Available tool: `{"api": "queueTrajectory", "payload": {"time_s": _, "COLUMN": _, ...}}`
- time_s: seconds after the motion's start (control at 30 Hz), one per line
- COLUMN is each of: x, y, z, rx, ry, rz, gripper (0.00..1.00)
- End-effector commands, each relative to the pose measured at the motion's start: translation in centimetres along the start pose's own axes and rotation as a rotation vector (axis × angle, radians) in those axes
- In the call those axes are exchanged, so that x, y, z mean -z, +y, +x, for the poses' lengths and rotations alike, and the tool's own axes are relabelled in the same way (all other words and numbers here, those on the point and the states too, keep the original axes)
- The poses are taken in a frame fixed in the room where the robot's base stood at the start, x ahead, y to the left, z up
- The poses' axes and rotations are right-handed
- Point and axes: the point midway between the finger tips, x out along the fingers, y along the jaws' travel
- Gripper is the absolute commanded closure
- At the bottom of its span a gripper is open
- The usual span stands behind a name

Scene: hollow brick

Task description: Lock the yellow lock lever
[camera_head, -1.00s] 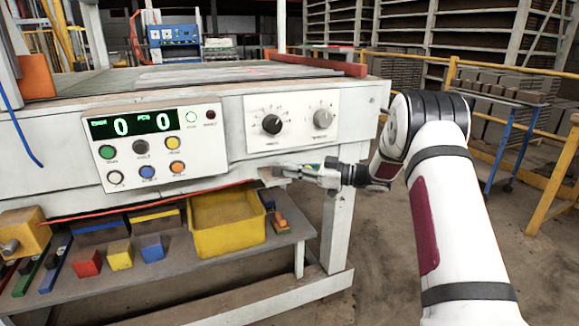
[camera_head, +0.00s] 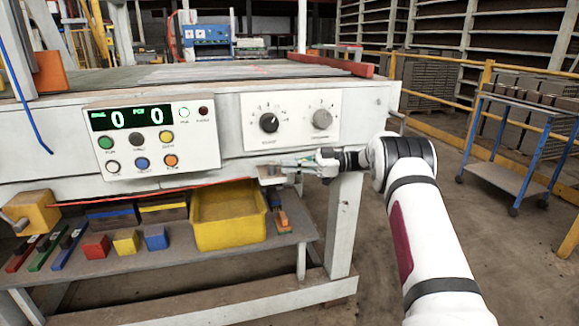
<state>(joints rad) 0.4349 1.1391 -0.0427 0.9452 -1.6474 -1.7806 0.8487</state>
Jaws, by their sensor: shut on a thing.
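My gripper (camera_head: 285,163) is at the bench's front face, just below the dial panel, with its fingers pointing left. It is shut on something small. A small grey part (camera_head: 270,181) shows just under the fingertips, but I cannot tell whether it is the thing held. No yellow lever can be made out at the fingers. A yellow block with a grey round end (camera_head: 34,213) is at the lower left, well away from my gripper; I cannot tell whether it is a lock.
The bench (camera_head: 225,75) carries a button panel (camera_head: 150,185) and a dial panel (camera_head: 292,120). A yellow bin (camera_head: 228,220) and colored blocks sit on the shelf (camera_head: 200,262) below. A blue cart (camera_head: 505,165) stands at the right; the floor between is clear.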

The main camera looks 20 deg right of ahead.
Motion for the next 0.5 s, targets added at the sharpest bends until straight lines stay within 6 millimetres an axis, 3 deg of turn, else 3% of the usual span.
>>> {"api": "queueTrajectory", "payload": {"time_s": 0.33, "x": 0.01, "y": -0.22, "z": 0.21, "rx": 0.011, "ry": 0.004, "rz": 0.002, "gripper": 1.00}}
{"api": "queueTrajectory", "payload": {"time_s": 0.37, "x": 0.01, "y": -0.22, "z": 0.22, "rx": 0.011, "ry": 0.004, "rz": 0.002, "gripper": 0.88}}
{"api": "queueTrajectory", "payload": {"time_s": 0.43, "x": 0.01, "y": -0.22, "z": 0.23, "rx": 0.011, "ry": 0.004, "rz": 0.002, "gripper": 0.72}}
{"api": "queueTrajectory", "payload": {"time_s": 0.5, "x": 0.01, "y": -0.21, "z": 0.23, "rx": 0.010, "ry": 0.004, "rz": 0.002, "gripper": 0.70}}
